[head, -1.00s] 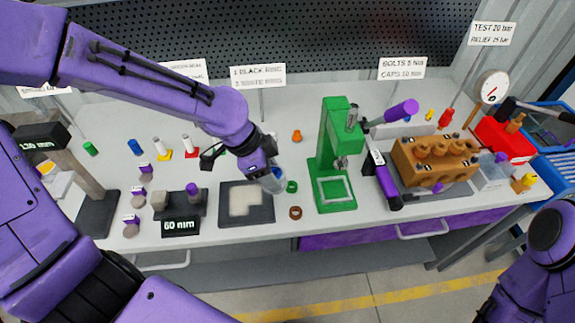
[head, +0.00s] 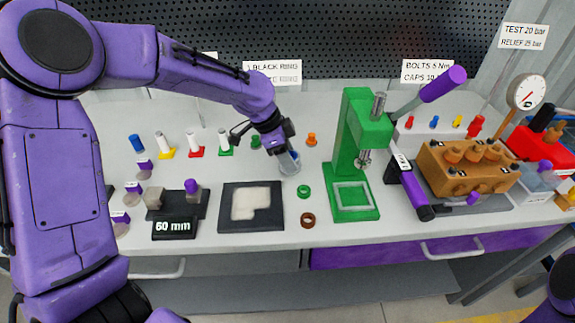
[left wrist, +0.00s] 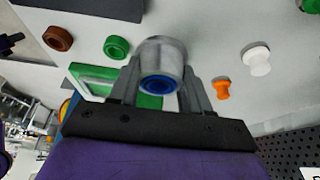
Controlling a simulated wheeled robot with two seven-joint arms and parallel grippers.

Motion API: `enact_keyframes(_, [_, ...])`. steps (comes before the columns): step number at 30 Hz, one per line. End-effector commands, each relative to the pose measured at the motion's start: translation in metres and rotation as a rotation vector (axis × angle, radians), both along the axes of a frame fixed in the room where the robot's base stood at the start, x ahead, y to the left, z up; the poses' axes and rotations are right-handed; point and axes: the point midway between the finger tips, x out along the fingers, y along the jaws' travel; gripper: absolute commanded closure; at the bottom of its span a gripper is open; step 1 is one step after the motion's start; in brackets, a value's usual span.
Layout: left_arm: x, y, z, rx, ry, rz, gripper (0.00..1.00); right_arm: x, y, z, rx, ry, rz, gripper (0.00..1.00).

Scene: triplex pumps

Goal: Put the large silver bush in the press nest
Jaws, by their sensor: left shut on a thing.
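My left gripper (head: 283,148) is shut on a silver cylindrical bush (head: 290,163) and holds it near the bench, left of the green press. In the left wrist view, the silver bush (left wrist: 163,58) sits between the two fingers (left wrist: 160,85), with a blue round face showing at its near end. The green press (head: 348,150) stands upright to the right of the gripper. The press nest (head: 366,207) is the square pale-edged frame on its base, and it looks empty. My right gripper is out of view.
A dark mat (head: 232,221) lies to the left. An orange part (head: 311,139) stands behind. A brown pump block (head: 468,170) and a black-and-purple tool (head: 413,193) lie right of the press.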

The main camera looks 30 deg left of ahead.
Motion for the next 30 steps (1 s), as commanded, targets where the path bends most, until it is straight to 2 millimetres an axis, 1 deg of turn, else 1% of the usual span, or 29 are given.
enact_keyframes(1, [0.004, 0.002, -0.008, -0.001, 0.003, 0.001, 1.00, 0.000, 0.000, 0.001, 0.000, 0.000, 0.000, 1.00])
enact_keyframes(3, [0.002, 0.001, -0.021, 0.000, 0.005, 0.000, 1.00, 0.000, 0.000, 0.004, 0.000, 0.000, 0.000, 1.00])
enact_keyframes(6, [0.002, 0.001, -0.033, 0.001, 0.003, 0.000, 1.00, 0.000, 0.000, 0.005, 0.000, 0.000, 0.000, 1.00])
enact_keyframes(17, [0.002, 0.001, -0.038, 0.000, 0.002, 0.001, 1.00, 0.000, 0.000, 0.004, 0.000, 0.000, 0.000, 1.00])
enact_keyframes(18, [0.002, 0.001, -0.038, 0.000, 0.001, 0.000, 0.43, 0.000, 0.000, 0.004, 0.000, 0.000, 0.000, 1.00])
enact_keyframes(19, [0.002, 0.001, -0.038, 0.000, 0.002, 0.001, 0.33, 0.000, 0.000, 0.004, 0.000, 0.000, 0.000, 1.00])
enact_keyframes(20, [0.002, 0.001, -0.038, 0.000, 0.001, 0.000, 0.27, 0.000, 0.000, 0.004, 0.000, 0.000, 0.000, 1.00])
enact_keyframes(27, [0.002, 0.001, -0.038, 0.001, 0.001, 0.000, 0.27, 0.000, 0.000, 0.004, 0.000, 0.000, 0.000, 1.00])
enact_keyframes(30, [0.003, 0.002, -0.032, 0.001, -0.002, 0.001, 0.27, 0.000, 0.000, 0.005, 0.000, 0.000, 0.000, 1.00])
